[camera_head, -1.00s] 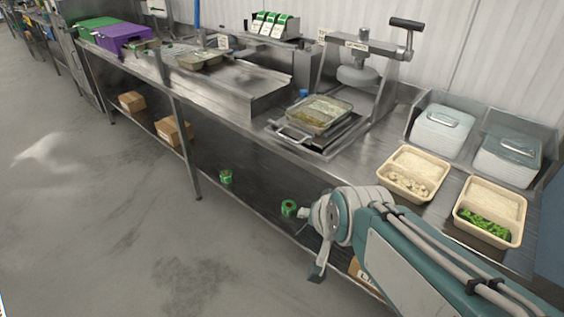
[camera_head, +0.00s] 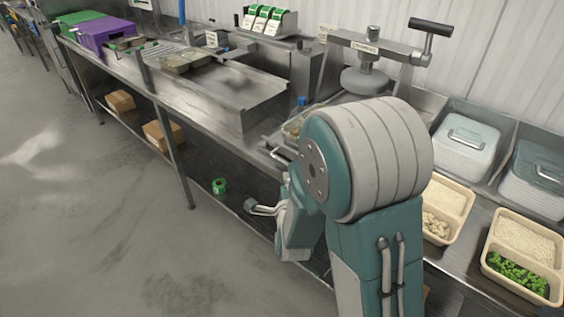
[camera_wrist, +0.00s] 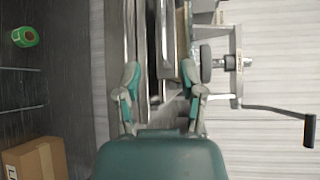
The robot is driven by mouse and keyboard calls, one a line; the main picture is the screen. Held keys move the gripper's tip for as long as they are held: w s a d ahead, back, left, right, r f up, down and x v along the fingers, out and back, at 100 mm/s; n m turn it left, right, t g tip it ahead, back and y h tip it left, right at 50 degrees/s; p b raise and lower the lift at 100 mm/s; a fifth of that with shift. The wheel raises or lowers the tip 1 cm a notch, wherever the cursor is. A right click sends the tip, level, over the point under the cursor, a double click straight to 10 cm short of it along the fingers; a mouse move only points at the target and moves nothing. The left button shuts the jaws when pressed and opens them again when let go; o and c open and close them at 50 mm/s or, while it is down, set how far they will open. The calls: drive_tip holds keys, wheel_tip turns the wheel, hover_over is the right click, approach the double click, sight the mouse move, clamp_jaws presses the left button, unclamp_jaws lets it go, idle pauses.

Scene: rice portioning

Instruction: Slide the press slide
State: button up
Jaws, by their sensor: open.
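The press (camera_head: 366,70) stands at the back of the steel counter, with a round plate under its frame and a crank handle at upper right. The press slide (camera_head: 278,140) sits below it. A clear tray (camera_head: 294,127) lies on the slide; my arm hides most of both. My gripper (camera_head: 264,208) is low at the counter's front edge, left of my arm, in front of the slide. In the wrist view my gripper (camera_wrist: 160,74) is open, its fingers spread apart. Metal edges of the counter or slide (camera_wrist: 168,35) show beyond and between the fingertips; I cannot tell contact.
Trays of rice with mushrooms (camera_head: 443,208) and with greens (camera_head: 522,258) stand at right. Lidded bins (camera_head: 465,147) are behind them. A green roll (camera_head: 219,186) and a cardboard box (camera_wrist: 36,158) are below counter level. The floor at left is clear.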

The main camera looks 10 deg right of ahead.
sight(283, 162)
drive_tip(key=w, duration=0.3)
drive_tip(key=w+d+f, duration=0.1)
drive_tip(key=w, duration=0.6)
drive_tip(key=shift+w+d+f, duration=0.2)
drive_tip(key=shift+w+d, duration=0.05)
drive_tip(key=shift+d, duration=0.1)
clamp_jaws()
